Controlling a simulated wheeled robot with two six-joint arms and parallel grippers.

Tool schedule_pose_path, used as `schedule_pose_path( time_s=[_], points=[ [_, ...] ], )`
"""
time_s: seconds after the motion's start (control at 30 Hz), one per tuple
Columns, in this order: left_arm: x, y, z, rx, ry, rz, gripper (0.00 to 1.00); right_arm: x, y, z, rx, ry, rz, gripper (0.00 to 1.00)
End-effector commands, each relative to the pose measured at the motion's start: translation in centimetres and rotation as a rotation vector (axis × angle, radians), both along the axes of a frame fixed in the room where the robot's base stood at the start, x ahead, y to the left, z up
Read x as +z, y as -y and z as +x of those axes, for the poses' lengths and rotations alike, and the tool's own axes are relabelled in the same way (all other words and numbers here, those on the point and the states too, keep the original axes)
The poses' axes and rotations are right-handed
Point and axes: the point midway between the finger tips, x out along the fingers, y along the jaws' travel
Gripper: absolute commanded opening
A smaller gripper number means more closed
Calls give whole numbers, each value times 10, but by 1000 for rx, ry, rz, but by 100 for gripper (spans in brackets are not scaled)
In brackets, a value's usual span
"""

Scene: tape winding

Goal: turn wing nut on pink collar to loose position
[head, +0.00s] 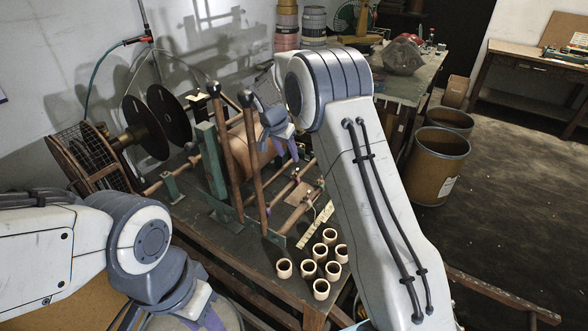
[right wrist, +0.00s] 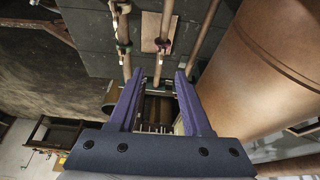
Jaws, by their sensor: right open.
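A small collar with a reddish-pink look (right wrist: 162,46) sits on the middle rod in the right wrist view, just beyond my fingertips. Its wing nut is too small to read clearly. My right gripper (right wrist: 160,75) is open, with its two purple fingers apart and nothing seen between them. In the head view my right gripper (head: 290,150) is beside the large brown roll (head: 240,150), above the rods, and partly hidden by my own arm. The collar cannot be made out clearly there. Only part of my left gripper (head: 210,318) shows at the bottom edge.
A greenish collar (right wrist: 124,47) sits on the neighbouring rod. Upright brown posts (head: 254,165) and a green block (head: 211,160) stand left of my right gripper. Several cream rings (head: 284,268) stand on the bench's front part. A brown drum (head: 436,165) stands at the right.

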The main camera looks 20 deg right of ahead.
Motion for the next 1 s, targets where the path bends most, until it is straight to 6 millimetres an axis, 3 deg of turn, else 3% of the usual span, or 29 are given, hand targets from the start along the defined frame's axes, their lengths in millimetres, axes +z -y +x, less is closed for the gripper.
schedule_pose_path(
  time_s=[0.27, 0.7, 1.0],
  points=[
    [8, 0, 0, 0, 0, 0, 42, -17, 8, 12, -41, 12, -7, 49],
    [33, 0, 0, 2, 0, 0, 42, -85, 30, 30, -38, 12, -6, 49],
    [35, 0, 0, 2, 0, 0, 42, -97, 33, 33, -37, 16, -5, 49]
  ],
)
